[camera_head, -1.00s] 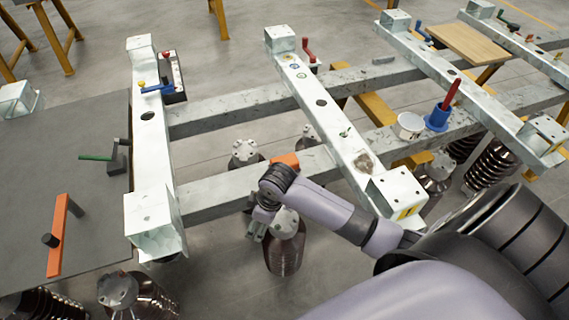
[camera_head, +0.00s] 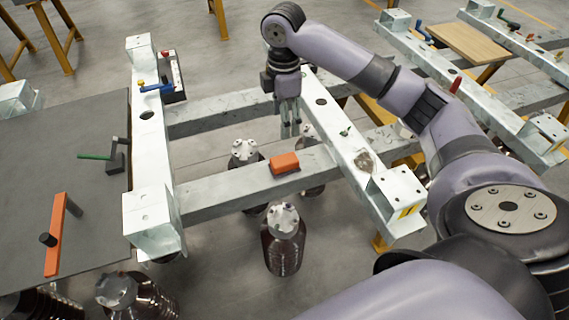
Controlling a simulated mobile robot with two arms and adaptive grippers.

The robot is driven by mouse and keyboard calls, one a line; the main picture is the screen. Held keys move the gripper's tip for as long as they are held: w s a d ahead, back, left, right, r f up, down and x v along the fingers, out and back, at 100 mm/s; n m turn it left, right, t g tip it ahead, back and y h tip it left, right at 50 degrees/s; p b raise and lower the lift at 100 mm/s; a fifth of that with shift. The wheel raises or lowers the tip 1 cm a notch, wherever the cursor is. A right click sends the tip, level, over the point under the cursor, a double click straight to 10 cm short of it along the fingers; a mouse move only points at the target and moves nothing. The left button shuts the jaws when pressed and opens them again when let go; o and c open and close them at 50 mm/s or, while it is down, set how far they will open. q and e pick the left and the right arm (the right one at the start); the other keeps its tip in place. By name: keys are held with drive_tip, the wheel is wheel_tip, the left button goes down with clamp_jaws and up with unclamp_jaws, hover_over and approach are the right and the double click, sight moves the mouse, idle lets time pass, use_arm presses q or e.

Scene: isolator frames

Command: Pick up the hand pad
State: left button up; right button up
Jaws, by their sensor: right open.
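The hand pad appears to be the small orange block with a dark underside (camera_head: 284,162), lying on the grey cross beam (camera_head: 222,192) near the middle of the camera_head view. My right gripper (camera_head: 289,133) points down, with its fingertips just above the pad in the picture and apart from it. It is open, with nothing seen between its fingers. How far it is from the pad in depth is hard to tell. My left gripper is not in view.
White frame beams (camera_head: 148,130) stand at left and right of the cross beam. Brown ribbed insulators (camera_head: 284,248) stand below. A grey table (camera_head: 60,170) at left holds an orange-handled tool (camera_head: 56,235). A blue-handled clamp (camera_head: 157,88) sits on the left beam.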

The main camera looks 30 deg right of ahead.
hover_over(285, 159)
drive_tip(key=f, duration=1.1)
drive_tip(key=shift+s+a+f, duration=0.2)
drive_tip(key=shift+s, duration=0.1)
drive_tip(key=shift+w+f, duration=0.15)
drive_tip(key=shift+f, duration=1.2)
drive_tip(key=shift+w+f, duration=0.1)
drive_tip(key=shift+f, duration=1.25)
drive_tip(key=shift+c, duration=0.2)
drive_tip(key=shift+d, duration=0.1)
drive_tip(key=c, duration=1.2)
